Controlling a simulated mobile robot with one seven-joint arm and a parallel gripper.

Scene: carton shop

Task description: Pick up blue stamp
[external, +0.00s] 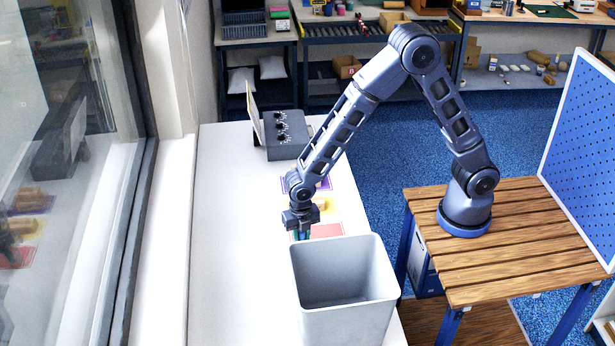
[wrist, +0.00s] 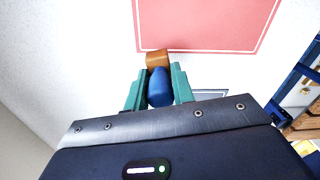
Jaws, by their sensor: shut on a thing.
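My gripper (external: 301,235) points down over the white table, just behind a grey bin. In the wrist view its two green fingers (wrist: 157,92) are closed on the blue stamp (wrist: 159,88). The stamp's rounded blue part sits between the fingers, and a brown wooden-looking block (wrist: 157,59) shows at its far end. In the external view the stamp is mostly hidden by the fingers and the bin rim. I cannot tell whether it touches the table. A red mat (wrist: 205,25) lies beyond the fingertips.
The open grey bin (external: 345,320) stands close in front of my gripper. A wooden-looking piece (external: 320,205) lies on a yellow mat behind it, with a purple mat farther back. A dark box with knobs (external: 284,140) stands at the far end. The table's left side is clear beside the window.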

